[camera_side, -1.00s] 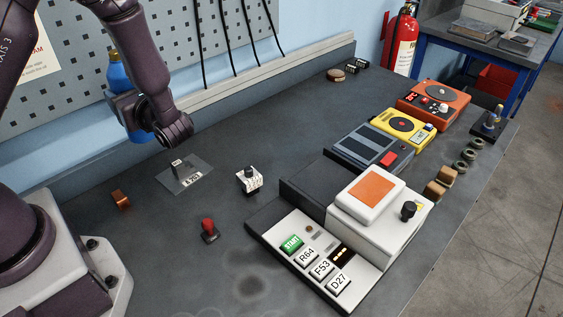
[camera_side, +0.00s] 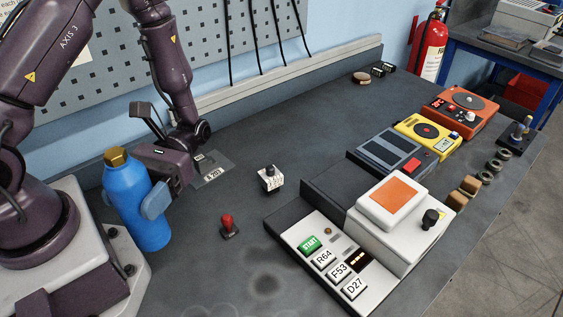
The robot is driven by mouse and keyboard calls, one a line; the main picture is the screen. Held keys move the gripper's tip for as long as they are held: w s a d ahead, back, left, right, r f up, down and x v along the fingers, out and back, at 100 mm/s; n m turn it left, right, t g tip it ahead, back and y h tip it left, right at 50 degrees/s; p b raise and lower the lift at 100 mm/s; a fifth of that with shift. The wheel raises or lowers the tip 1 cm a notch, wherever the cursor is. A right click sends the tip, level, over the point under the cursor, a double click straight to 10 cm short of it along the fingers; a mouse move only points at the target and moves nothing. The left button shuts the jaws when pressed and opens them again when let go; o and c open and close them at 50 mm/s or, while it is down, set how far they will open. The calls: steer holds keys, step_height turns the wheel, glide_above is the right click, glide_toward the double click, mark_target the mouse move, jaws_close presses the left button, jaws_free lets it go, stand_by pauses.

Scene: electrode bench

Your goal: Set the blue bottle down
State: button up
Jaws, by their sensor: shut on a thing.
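The blue bottle (camera_side: 132,207) with a gold-brown cap stands nearly upright at the left of the side view, in front of my arm's base. My gripper (camera_side: 150,192) is shut on its body from the right, and a blue-grey finger pad shows against its near side.
A labelled grey plate (camera_side: 213,172) lies right of my gripper. A red-knobbed switch (camera_side: 229,228) and a white dial block (camera_side: 269,180) stand beyond. The white control console (camera_side: 375,235) fills the right middle. Bare bench lies in front of the red switch.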

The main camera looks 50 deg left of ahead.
steer(key=w+d+r+n+t+h, duration=0.2)
steer(key=w+d+n+t+h, duration=0.15)
steer(key=w+n+t, duration=0.35)
steer(key=w+d+r+n+t+h, duration=0.25)
steer(key=w+n+t+h, duration=0.3)
steer(key=t, duration=0.45)
steer(key=w+a+r+n+t+y, duration=0.4)
steer(key=w+a+n+t+y, duration=0.5)
steer(key=w+a+n+t, duration=0.35)
steer(key=w+d+f+t+y, duration=0.1)
steer(key=w+f+t, duration=0.1)
steer(key=w+f, duration=1.3)
steer(key=shift+d+f+m, duration=0.2)
steer(key=shift+f+m, duration=0.1)
steer(key=shift+f, duration=1.05)
